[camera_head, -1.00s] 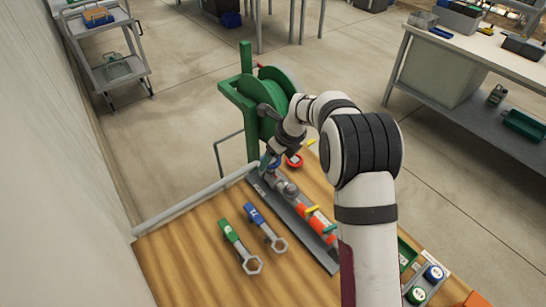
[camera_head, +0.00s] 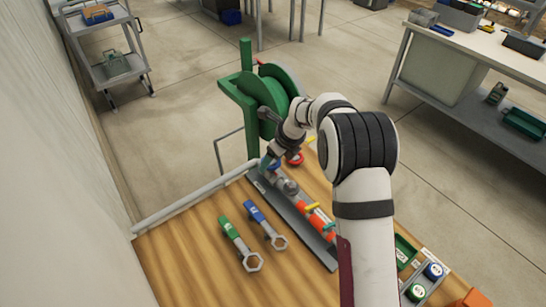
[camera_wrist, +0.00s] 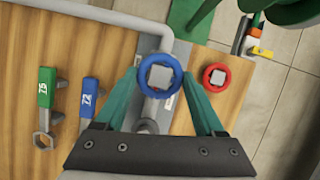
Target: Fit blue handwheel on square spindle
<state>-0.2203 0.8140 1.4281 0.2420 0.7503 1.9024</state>
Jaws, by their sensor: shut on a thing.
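The blue handwheel (camera_wrist: 160,92) is a ring held between the two teal fingers of my gripper (camera_wrist: 161,76) in the wrist view. A grey square shape shows in its middle; I cannot tell whether this is the spindle inside the wheel or below it. In the head view my gripper (camera_head: 268,164) is over the far end of the pipe assembly (camera_head: 290,187), and the wheel is mostly hidden there. The contact between wheel and spindle is not visible.
A red handwheel (camera_wrist: 216,77) lies right of the blue one. Blue (camera_head: 265,225) and green (camera_head: 238,243) wrenches lie on the wooden bench (camera_head: 185,265). A green hose reel (camera_head: 270,105) stands behind. A grey pipe (camera_head: 190,205) runs along the bench edge.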

